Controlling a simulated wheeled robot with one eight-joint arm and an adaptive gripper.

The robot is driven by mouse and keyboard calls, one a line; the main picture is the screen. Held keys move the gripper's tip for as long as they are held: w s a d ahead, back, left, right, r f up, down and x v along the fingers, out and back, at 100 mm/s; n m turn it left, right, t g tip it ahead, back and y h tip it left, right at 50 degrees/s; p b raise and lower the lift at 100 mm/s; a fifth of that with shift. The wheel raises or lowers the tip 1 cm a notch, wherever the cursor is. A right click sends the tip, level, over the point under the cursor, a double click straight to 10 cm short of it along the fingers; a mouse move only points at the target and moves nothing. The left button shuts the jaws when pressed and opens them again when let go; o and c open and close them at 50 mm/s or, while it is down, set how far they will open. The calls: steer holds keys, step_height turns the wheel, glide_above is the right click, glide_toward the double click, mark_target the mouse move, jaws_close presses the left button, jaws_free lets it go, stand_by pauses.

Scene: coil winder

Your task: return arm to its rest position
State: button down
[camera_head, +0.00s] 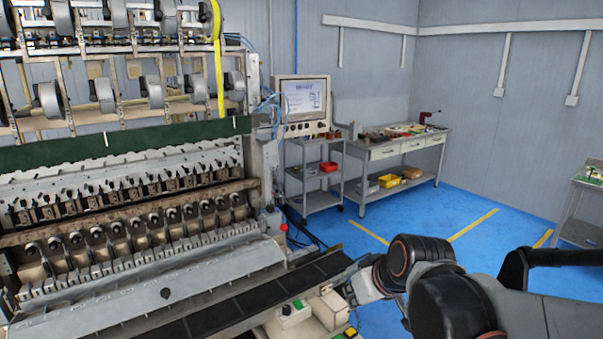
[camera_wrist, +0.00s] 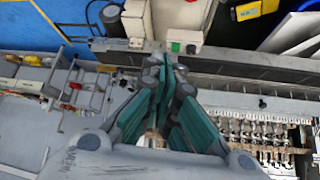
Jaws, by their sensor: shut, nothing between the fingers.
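My arm reaches in from the lower right in the head view, with dark rounded joints. My gripper (camera_head: 350,284) is at the arm's end, pointing left toward the front of the coil winder (camera_head: 140,300). In the wrist view my gripper (camera_wrist: 166,64) shows its green-padded fingers drawn together with nothing held between them. The fingertips appear over the winder's front edge, close to a light box with buttons (camera_wrist: 182,38). Whether they touch anything cannot be told.
A button box (camera_head: 296,312) sits on the winder's front, near a dark belt strip (camera_head: 225,313). A monitor (camera_head: 303,100), a grey cart (camera_head: 316,175) and a workbench (camera_head: 400,160) stand at the back. Blue floor (camera_head: 470,205) is open right of the winder.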

steer(key=s+d+m+h, duration=0.1)
steer(key=s+d, duration=0.3)
steer(key=s, duration=0.4)
steer(key=s+d+m+h, duration=0.1)
steer(key=s+d+m, duration=0.2)
steer(key=s, duration=0.5)
steer(key=shift+d+r+h+b, duration=0.35)
steer(key=shift+d+h+b, duration=0.1)
steer(key=shift+d, duration=0.45)
steer(key=shift+s, duration=0.1)
